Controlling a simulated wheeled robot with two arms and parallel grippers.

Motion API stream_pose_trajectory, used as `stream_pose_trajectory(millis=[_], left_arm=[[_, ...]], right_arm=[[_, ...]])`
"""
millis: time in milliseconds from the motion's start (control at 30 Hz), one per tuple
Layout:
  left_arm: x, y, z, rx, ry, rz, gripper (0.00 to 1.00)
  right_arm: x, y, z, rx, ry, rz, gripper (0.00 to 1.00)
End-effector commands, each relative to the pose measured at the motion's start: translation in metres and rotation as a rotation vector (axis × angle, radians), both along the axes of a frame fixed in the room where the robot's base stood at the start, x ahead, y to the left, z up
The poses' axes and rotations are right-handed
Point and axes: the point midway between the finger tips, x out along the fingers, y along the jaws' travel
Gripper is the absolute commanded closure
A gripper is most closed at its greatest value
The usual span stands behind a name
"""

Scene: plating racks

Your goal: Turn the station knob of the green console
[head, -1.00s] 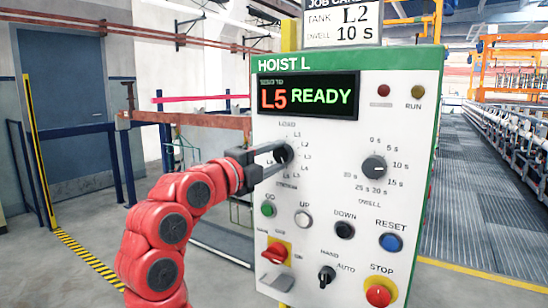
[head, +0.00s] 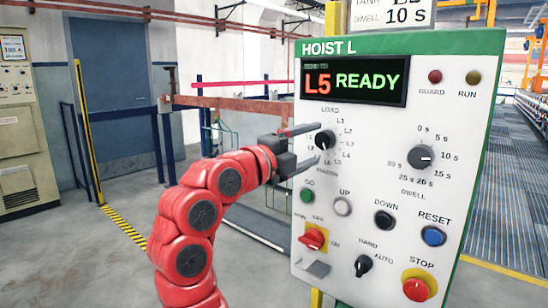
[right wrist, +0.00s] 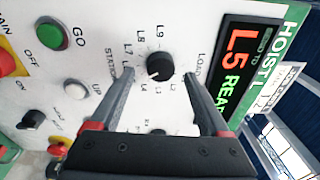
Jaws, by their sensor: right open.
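The green-edged HOIST L console (head: 480,60) fills the right of the head view. Its black station knob (head: 325,141) sits below the display (head: 352,82), which reads L5 READY. My right gripper (head: 319,142) is open, with one finger above the knob and one below. In the right wrist view, the knob (right wrist: 160,66) lies between and just past the fingertips of the gripper (right wrist: 158,74), with a gap on each side. Its white pointer mark faces the lower numbers, and I cannot read the exact position. My left gripper is not in view.
The dwell knob (head: 421,157) is right of the station knob. Below are the green GO button (head: 308,195), the red switch (head: 313,238) and the STOP button (head: 416,289). A job card (head: 392,14), partly cut off, shows dwell 10 s. Open floor lies left.

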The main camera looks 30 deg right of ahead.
Motion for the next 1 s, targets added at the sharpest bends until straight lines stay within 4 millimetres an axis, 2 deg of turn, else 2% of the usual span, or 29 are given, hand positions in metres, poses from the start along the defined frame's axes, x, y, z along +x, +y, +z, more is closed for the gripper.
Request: stream_pose_trajectory(millis=[300,500,700,1000], left_arm=[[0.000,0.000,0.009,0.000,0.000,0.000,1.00],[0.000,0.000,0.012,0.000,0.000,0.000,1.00],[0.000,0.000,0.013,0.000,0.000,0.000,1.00],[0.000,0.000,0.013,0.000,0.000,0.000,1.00]], right_arm=[[-0.023,0.083,-0.004,-0.002,0.003,0.007,0.20],[-0.036,0.123,-0.007,0.000,0.001,0.004,0.20],[-0.043,0.142,-0.008,0.000,-0.001,0.001,0.20],[-0.044,0.144,-0.009,0.000,-0.001,-0.001,0.20]])
